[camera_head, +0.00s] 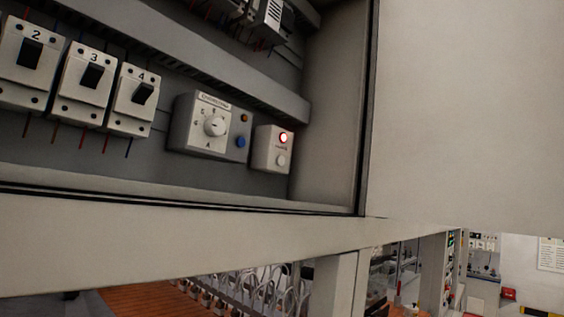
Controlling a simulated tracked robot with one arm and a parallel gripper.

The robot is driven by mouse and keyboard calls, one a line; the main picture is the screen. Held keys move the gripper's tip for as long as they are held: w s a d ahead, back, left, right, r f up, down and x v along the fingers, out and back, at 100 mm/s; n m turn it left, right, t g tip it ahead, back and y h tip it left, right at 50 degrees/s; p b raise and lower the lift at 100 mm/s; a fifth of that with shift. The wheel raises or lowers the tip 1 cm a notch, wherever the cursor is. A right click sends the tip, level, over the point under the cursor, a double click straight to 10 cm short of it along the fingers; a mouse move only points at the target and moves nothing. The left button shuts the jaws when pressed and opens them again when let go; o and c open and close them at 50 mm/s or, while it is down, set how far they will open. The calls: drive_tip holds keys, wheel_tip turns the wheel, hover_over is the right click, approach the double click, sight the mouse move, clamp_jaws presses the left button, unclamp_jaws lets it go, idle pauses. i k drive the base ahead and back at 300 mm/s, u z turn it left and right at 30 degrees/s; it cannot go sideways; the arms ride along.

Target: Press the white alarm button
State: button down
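The white alarm button (281,160) is a small round button on the lower part of a small white box (264,149). A red lamp (283,138) glows above it on the same box. The box is fixed inside an open grey cabinet, at its lower right. My gripper is not in view, so its state and its distance from the button do not show. Nothing covers the button.
Left of the box is a grey unit with a white rotary knob (214,125) and a blue button (241,142). Several numbered breakers (83,83) stand further left. The cabinet's lower frame (180,232) runs below; a pale panel (470,110) fills the right.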

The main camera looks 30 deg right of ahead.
sight(280, 160)
drive_tip(key=z, duration=3.05)
drive_tip(key=k, duration=0.9)
drive_tip(key=u, duration=1.85)
drive_tip(key=i, duration=0.4)
drive_tip(key=z, duration=0.05)
